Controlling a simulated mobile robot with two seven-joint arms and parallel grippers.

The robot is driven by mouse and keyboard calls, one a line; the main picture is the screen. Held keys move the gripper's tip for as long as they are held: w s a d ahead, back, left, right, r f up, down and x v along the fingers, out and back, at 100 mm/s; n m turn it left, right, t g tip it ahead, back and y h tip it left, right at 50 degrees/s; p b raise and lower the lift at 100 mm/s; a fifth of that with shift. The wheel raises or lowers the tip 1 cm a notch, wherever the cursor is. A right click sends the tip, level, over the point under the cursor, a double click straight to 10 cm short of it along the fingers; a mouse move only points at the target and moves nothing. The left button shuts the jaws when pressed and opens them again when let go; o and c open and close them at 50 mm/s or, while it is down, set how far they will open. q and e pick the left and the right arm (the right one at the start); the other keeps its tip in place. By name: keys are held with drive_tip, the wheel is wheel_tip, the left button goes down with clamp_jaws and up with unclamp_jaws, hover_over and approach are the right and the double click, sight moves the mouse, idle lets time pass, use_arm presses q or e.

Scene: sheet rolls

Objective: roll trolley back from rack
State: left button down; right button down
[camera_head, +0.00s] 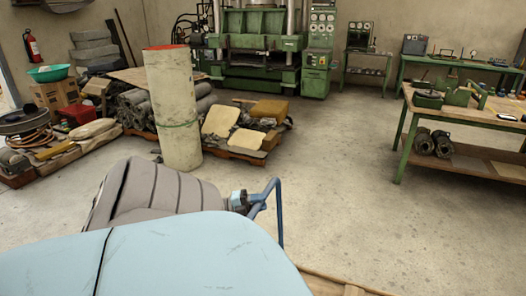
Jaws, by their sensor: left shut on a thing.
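A blue bent tube (279,212), which looks like the trolley's handle, stands just right of the grey ribbed part of my arm. My left gripper (251,203) is small in view and shut on this tube near its upper bend. The rest of the trolley is largely hidden behind the large light blue shape in front, which I cannot place for sure. A wooden edge (345,287) shows at the bottom; I cannot tell whether it belongs to the trolley. I cannot pick out the rack for certain. My right gripper is not in view.
A tall pale roll (174,110) stands upright ahead, beside a low pallet (222,150) heaped with scraps. Clutter lines the left wall. A green press (255,50) stands at the back. A green-legged workbench (470,115) is at right. The concrete floor (330,180) between is clear.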

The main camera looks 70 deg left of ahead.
use_arm(q)
drive_tip(key=shift+a, duration=0.15)
drive_tip(key=c, duration=0.9)
unclamp_jaws()
drive_tip(key=shift+s, duration=0.2)
drive_tip(key=shift+s, duration=0.1)
drive_tip(key=b+v, duration=0.1)
drive_tip(key=v, duration=1.2)
drive_tip(key=shift+s+a+f+b, duration=0.1)
drive_tip(key=shift+s+f+b, duration=0.05)
drive_tip(key=shift+s+b, duration=0.2)
drive_tip(key=shift+f, duration=0.1)
